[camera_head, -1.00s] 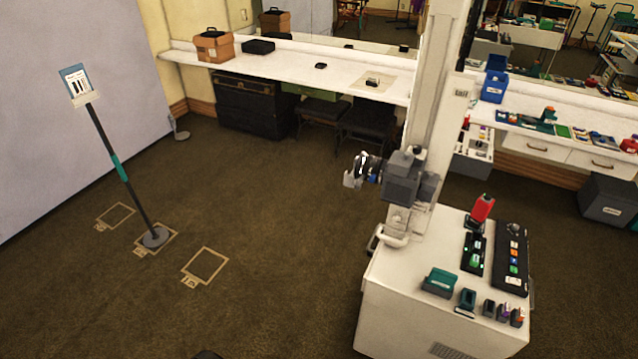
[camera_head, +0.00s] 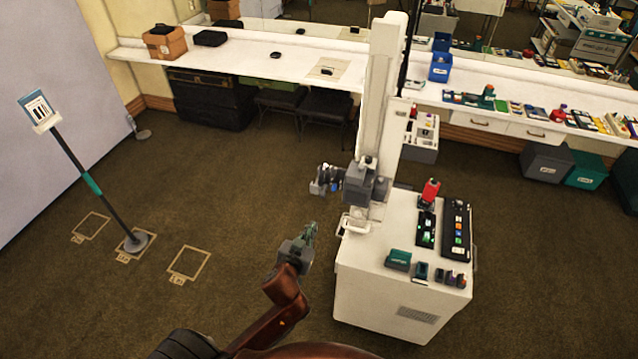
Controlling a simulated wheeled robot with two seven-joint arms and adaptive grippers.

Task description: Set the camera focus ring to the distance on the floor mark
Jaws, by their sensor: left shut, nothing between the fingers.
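The grey camera (camera_head: 367,184) is mounted on the white column (camera_head: 384,100) of a cabinet, with its lens end (camera_head: 326,179) facing left. The focus ring's markings are too small to read. My left gripper (camera_head: 311,231) is shut and empty, below and a little left of the lens, apart from it. Three taped floor marks lie at left: a far one (camera_head: 91,227), a middle one (camera_head: 121,257) and a near one (camera_head: 188,263). A chart stand (camera_head: 92,183) has its base (camera_head: 136,242) on the middle mark. The marks' labels are unreadable. My right gripper is out of view.
The white cabinet (camera_head: 385,297) carries control panels, a red item (camera_head: 430,190) and small boxes. A long white counter (camera_head: 225,60) runs along the back wall, with chairs and dark trunks under it.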

